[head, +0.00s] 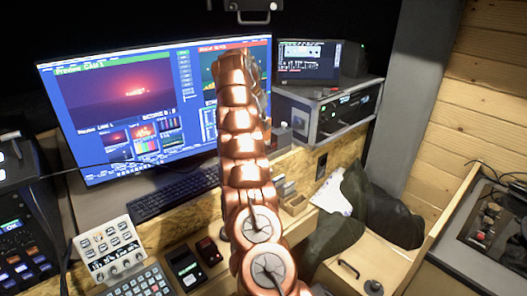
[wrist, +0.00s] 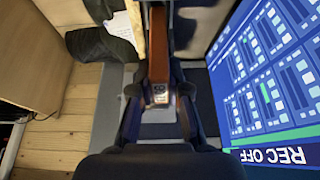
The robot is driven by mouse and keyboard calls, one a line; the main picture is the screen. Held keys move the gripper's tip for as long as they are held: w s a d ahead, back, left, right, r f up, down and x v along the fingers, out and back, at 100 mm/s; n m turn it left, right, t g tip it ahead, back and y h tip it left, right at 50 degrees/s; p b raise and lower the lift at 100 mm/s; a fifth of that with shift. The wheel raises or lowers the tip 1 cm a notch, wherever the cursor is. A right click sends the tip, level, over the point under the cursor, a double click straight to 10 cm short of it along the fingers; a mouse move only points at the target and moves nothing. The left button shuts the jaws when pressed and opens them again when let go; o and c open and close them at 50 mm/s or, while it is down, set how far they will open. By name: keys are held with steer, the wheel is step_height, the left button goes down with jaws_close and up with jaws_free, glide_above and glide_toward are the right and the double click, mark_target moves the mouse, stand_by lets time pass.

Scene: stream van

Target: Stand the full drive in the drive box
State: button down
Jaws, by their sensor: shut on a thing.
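In the wrist view my gripper (wrist: 158,108) has its dark fingers on both sides of a narrow reddish-brown block (wrist: 158,50) with small pale marks on its near end. The block is held between the fingers, and it may be the full drive; I cannot read its marks. In the head view my copper arm covers the middle, and my gripper and the held block are hidden. Small grey blocks (head: 289,188) sit on the desk just right of my arm. I cannot tell whether they belong to the drive box.
A wide monitor (head: 120,100) stands behind the keyboard (head: 175,192). A rack unit (head: 345,108) stands at the back right. A dark green jacket (head: 385,215) lies right of my arm.

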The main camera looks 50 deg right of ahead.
mark_target(264, 141)
steer(key=shift+f+b, duration=0.6)
steer(key=shift+f, duration=1.4)
steer(key=shift+f, duration=0.15)
steer(key=shift+a+f, duration=0.1)
steer(key=shift+f, duration=1.7)
steer(key=shift+f, duration=0.15)
steer(key=c, duration=1.1)
jaws_free()
steer(key=shift+c, duration=0.2)
